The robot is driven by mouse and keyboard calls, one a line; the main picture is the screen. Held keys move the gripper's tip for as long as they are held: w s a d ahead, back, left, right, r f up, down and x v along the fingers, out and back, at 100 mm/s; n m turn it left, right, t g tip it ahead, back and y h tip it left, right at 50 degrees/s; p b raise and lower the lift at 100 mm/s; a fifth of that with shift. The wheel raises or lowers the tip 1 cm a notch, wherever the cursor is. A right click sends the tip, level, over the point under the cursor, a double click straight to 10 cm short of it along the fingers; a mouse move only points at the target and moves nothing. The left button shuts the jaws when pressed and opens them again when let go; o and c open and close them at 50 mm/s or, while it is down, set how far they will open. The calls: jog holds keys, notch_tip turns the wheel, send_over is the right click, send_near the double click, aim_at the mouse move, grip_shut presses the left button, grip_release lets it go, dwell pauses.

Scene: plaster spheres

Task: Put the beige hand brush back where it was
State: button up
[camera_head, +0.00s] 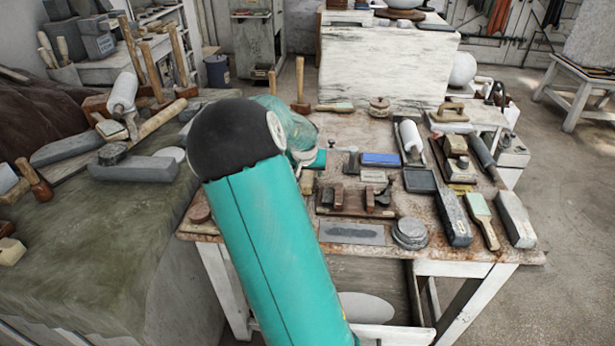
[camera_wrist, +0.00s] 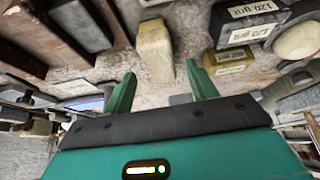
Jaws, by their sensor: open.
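My gripper (camera_wrist: 162,90) is open in the wrist view, its two green fingers apart with nothing gripped. A beige block-like thing (camera_wrist: 154,50) lies on the worn table top just beyond the fingertips, roughly in line with the gap. It may be the beige hand brush, but its bristles and handle cannot be made out. In the head view my arm covers most of the gripper; a teal part of it (camera_head: 318,159) shows over the table's left side. A small tan thing (camera_head: 307,183) shows just below it, partly hidden by the arm.
The table (camera_head: 285,262) is crowded with blocks and tools. A wooden-handled brush with a pale green head (camera_head: 482,213) lies front right. A blue block (camera_head: 381,159) is near the middle. Grey blocks labelled 120 grit (camera_wrist: 255,22) stand right in the wrist view.

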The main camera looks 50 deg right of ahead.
jog(key=v, duration=0.7)
jog(key=s+a+r+n+t+y, duration=0.1)
jog(key=s+a+r+n+y, duration=0.15)
jog(key=a, duration=0.55)
jog(key=s+a+r+n+y, duration=0.1)
jog(key=a+r, duration=0.2)
jog(key=a, duration=0.5)
jog(key=s+a+r+n+t+y, duration=0.1)
jog(key=a+r, duration=0.1)
jog(key=a, duration=0.7)
jog(key=s+a+r+n, duration=0.3)
jog(key=s+a+n, duration=0.2)
jog(key=s+a, duration=0.8)
jog(key=shift+s+a+r+n, duration=0.15)
jog(key=shift+s+r+n, duration=0.2)
jog(key=shift+s, duration=0.1)
